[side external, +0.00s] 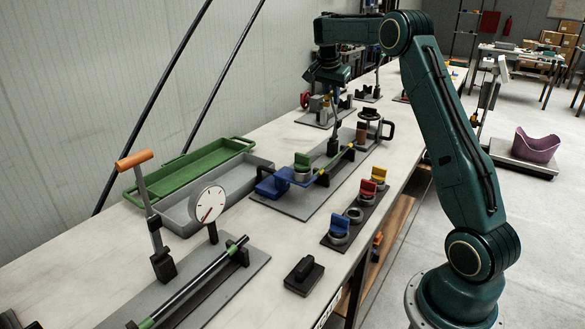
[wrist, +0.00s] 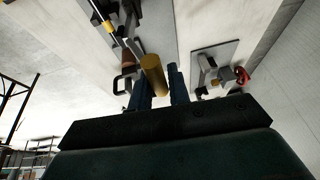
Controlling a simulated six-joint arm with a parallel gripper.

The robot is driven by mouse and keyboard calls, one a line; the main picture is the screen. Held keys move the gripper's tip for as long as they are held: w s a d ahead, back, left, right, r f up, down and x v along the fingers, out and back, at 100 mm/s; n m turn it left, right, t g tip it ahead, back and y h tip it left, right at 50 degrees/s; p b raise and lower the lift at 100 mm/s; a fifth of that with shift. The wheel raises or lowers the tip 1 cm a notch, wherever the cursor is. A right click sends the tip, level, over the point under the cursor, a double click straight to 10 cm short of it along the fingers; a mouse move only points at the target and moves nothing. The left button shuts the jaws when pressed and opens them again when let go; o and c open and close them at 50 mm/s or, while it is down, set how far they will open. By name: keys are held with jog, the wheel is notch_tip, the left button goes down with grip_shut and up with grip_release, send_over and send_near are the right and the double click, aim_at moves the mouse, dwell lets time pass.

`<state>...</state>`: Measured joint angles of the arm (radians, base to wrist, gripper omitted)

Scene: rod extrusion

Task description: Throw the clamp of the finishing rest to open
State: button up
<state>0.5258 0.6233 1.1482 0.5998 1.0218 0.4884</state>
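My gripper (side external: 333,146) points down over the far part of a grey base plate (side external: 292,208) in the middle of the bench. In the wrist view its two dark fingers (wrist: 161,88) stand apart, with a yellow-brown cylinder (wrist: 153,74) between them. I cannot tell whether they grip it. The plate carries a blue block (side external: 272,186), a ring with a green top (side external: 303,166) and a thin rod (side external: 322,172) with a yellow end. A brown post (side external: 361,134) and a black loop handle (side external: 388,130) stand beyond. I cannot tell which part is the finishing rest's clamp.
Nearer are a dial gauge (side external: 207,203), an orange-handled lever (side external: 135,160) and a dark rod (side external: 195,280). Green (side external: 190,168) and grey (side external: 250,166) trays lie left. Rings with coloured tops sit on a dark strip (side external: 345,236) at right. Another fixture plate (wrist: 213,62) shows in the wrist view.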

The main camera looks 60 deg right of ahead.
jog(key=o, duration=0.3)
jog(key=shift+r, duration=0.1)
jog(key=shift+v, duration=3.15)
jog(key=shift+s+a+r, duration=0.1)
jog(key=shift+a+r, duration=0.1)
jog(key=shift+r, duration=0.25)
